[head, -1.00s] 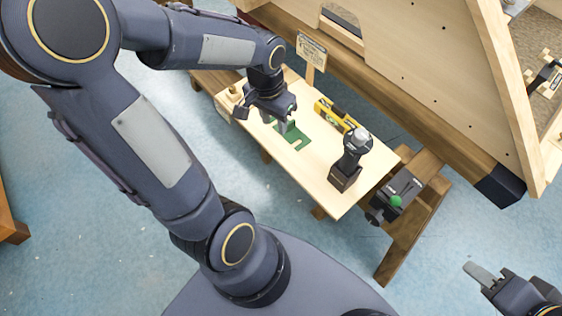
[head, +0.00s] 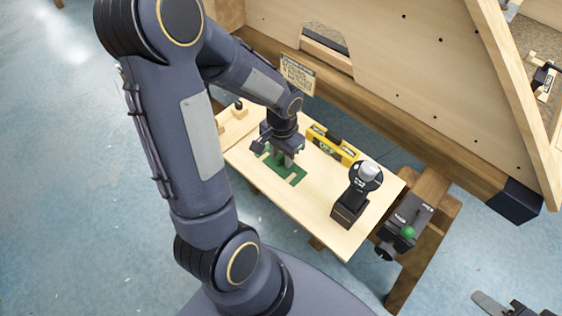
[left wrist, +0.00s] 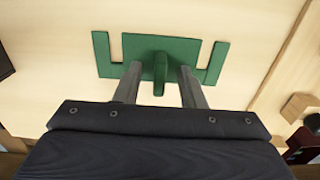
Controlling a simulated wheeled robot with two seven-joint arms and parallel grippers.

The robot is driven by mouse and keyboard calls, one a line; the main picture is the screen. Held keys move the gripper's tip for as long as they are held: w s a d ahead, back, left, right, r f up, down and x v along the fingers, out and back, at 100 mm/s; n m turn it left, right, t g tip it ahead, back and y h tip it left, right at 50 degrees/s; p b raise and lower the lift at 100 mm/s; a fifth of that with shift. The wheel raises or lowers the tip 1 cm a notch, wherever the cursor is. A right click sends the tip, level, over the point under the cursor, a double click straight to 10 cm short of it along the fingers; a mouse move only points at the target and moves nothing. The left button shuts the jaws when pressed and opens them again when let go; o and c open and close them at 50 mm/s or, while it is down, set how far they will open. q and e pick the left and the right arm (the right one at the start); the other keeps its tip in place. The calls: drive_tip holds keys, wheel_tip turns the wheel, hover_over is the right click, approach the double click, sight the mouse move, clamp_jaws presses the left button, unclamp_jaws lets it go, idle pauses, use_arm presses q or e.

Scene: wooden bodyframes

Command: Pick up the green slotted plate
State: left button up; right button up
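The green slotted plate (head: 297,178) lies flat on the light wooden bench top, partly hidden by my left gripper in the head view. In the left wrist view the plate (left wrist: 195,48) shows slots near both ends and a raised green handle (left wrist: 160,72) in the middle. My left gripper (head: 281,161) is directly over the plate. In the left wrist view its two fingers (left wrist: 160,86) are apart, one on each side of the handle, with gaps showing. My right gripper (head: 497,305) is partly cut off at the lower right, away from the bench.
A yellow level (head: 333,145) lies behind the plate. A black tool with a grey round top (head: 357,190) stands to the right. A vise with a green knob (head: 407,232) is at the bench's right end. A sign (head: 297,75) and wooden panel (head: 400,65) rise behind.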

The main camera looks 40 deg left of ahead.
use_arm(q)
clamp_jaws()
drive_tip(key=shift+r, duration=0.15)
drive_tip(key=shift+r, duration=0.25)
drive_tip(key=r, duration=0.1)
drive_tip(key=r+p, duration=0.1)
drive_tip(key=r, duration=0.1)
drive_tip(key=shift+w+d+r, duration=0.2)
drive_tip(key=shift+d+r, duration=0.1)
drive_tip(key=shift+d, duration=0.05)
drive_tip(key=w+d+r+p, duration=0.2)
drive_tip(key=d+r+p, duration=0.1)
drive_tip(key=d+r, duration=0.3)
drive_tip(key=w+d+r+p, duration=0.3)
drive_tip(key=d+r+p, duration=0.1)
drive_tip(key=d+r, duration=0.2)
drive_tip(key=shift+w+r, duration=0.25)
drive_tip(key=shift+r, duration=0.65)
